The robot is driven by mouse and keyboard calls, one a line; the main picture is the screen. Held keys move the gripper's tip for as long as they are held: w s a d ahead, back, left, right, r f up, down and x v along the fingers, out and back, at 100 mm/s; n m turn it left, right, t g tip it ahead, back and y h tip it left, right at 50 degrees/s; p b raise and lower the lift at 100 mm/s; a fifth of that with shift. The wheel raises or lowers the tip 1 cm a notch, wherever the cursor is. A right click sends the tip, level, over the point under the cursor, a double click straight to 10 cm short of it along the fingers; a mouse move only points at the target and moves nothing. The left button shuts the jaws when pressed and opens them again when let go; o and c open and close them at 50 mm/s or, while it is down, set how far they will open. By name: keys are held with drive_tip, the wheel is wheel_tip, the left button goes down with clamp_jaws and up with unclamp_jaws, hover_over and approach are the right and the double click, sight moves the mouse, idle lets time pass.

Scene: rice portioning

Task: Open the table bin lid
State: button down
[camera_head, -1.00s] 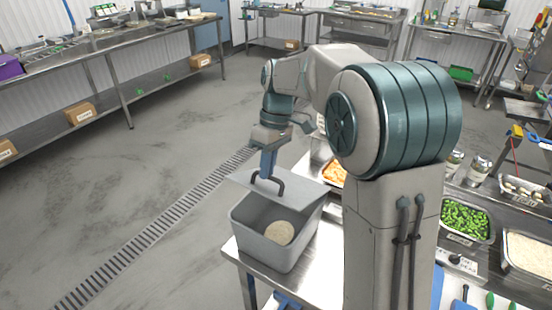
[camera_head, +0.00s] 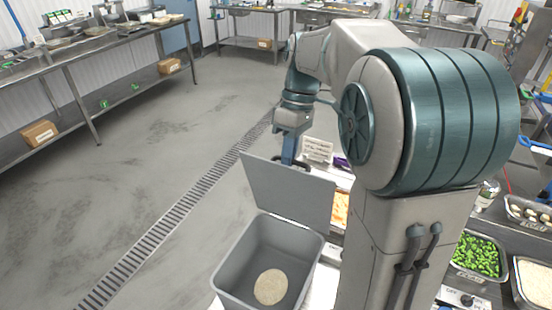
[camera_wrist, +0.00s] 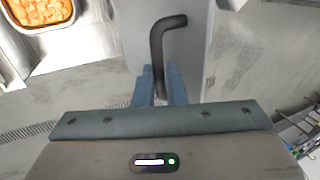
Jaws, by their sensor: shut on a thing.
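The grey table bin (camera_head: 232,268) stands at the table's left end, with a round pale disc (camera_head: 270,287) lying inside on its floor. Its lid (camera_head: 285,190) is raised, standing steeply tilted at the bin's far side, so the inside shows. My gripper (camera_head: 289,158) is behind the lid's upper edge. In the wrist view, my gripper's blue fingers (camera_wrist: 161,88) are shut around the dark bent lid handle (camera_wrist: 158,50). Much of the handle is hidden behind the lid in the head view.
A tray of orange food (camera_wrist: 38,12) lies close beside the lid, and a tray of green vegetables (camera_head: 478,255) is at the right. A small white sign (camera_head: 317,150) stands behind the lid. The floor to the left is clear.

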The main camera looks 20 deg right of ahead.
drive_tip(key=w+d+f+g+y+p, duration=0.1)
drive_tip(key=w+d+g+y+p, duration=0.1)
drive_tip(key=w+d, duration=0.3)
drive_tip(key=shift+w+f, duration=0.2)
drive_tip(key=shift+w, duration=0.15)
drive_tip(key=shift+d, duration=0.1)
drive_tip(key=c, duration=1.5)
unclamp_jaws()
drive_tip(key=shift+r, duration=0.15)
drive_tip(key=shift+r, duration=0.1)
drive_tip(key=shift+b+v, duration=0.3)
drive_tip(key=shift+v, duration=3.4)
